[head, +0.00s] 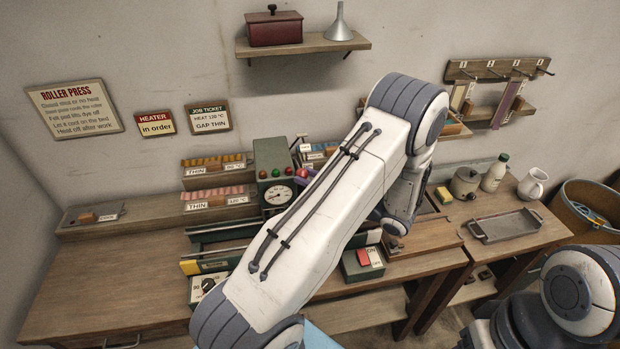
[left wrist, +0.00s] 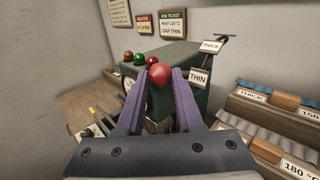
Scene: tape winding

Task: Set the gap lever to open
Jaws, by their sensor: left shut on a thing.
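The gap lever's red ball knob (left wrist: 160,75) sits between the purple fingers of my left gripper (left wrist: 159,84) in the left wrist view. The fingers are shut on it. A post beside it carries a THIN sign (left wrist: 199,78) and, higher up, a THICK sign (left wrist: 211,46). I see no sign for open. The knob appears nearer the THIN sign. In the head view my left forearm hides most of the lever and gripper. The green press housing (head: 272,188) shows to the left of it. My right gripper is out of view.
Sample racks (head: 219,199) stand left of the press; more racks (left wrist: 265,110) are at right in the wrist view. A switch box (head: 363,262) and dial box (head: 207,287) sit in front. A metal tray (head: 503,226) lies on the right bench. The left benchtop is clear.

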